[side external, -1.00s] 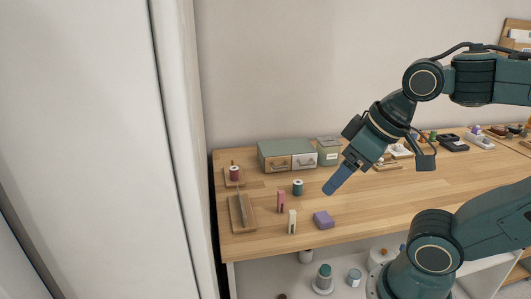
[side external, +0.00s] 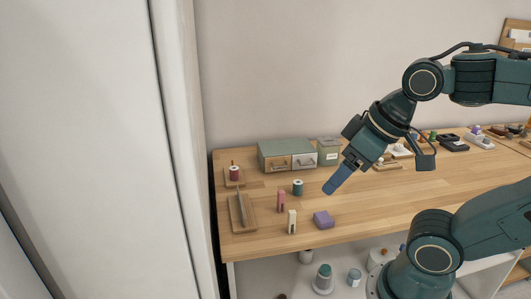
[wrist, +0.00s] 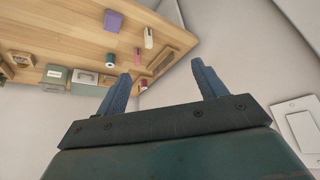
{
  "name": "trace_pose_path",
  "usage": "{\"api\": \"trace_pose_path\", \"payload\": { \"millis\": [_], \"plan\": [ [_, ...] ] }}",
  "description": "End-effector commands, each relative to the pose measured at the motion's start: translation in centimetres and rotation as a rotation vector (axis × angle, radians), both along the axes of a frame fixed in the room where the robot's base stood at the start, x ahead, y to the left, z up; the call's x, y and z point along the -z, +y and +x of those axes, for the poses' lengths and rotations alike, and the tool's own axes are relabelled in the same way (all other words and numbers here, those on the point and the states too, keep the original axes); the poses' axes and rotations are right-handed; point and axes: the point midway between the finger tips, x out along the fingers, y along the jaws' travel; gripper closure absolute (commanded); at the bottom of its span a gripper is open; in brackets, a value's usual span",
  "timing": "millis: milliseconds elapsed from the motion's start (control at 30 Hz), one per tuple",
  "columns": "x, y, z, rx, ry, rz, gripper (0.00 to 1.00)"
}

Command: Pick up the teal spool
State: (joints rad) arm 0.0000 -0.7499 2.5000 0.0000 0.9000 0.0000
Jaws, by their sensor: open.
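The teal spool (side external: 298,187) stands upright on the wooden table, in front of the drawer box. It also shows in the wrist view (wrist: 110,61), left of my fingers. My gripper (side external: 333,187) hangs to the right of the spool in the side view, pointing down and left, apart from it. In the wrist view my gripper (wrist: 161,70) has its two blue fingers spread wide with nothing between them.
A pink block (side external: 281,201), a cream block (side external: 292,222) and a purple block (side external: 323,219) stand near the spool. A red spool (side external: 234,173) and a wooden tray (side external: 249,222) are at the left. A green drawer box (side external: 272,149) is behind. The table's right middle is clear.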

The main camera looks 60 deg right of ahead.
Motion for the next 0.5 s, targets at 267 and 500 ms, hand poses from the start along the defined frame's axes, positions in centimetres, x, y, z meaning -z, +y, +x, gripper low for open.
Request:
{"api": "trace_pose_path", "payload": {
  "millis": [267, 500],
  "plan": [
    [0.0, 0.0, 0.0, 0.0, 0.0, 0.0, 0.49],
    [-0.15, -0.16, 0.35, 0.028, 0.008, 0.011, 0.49]
  ]
}}
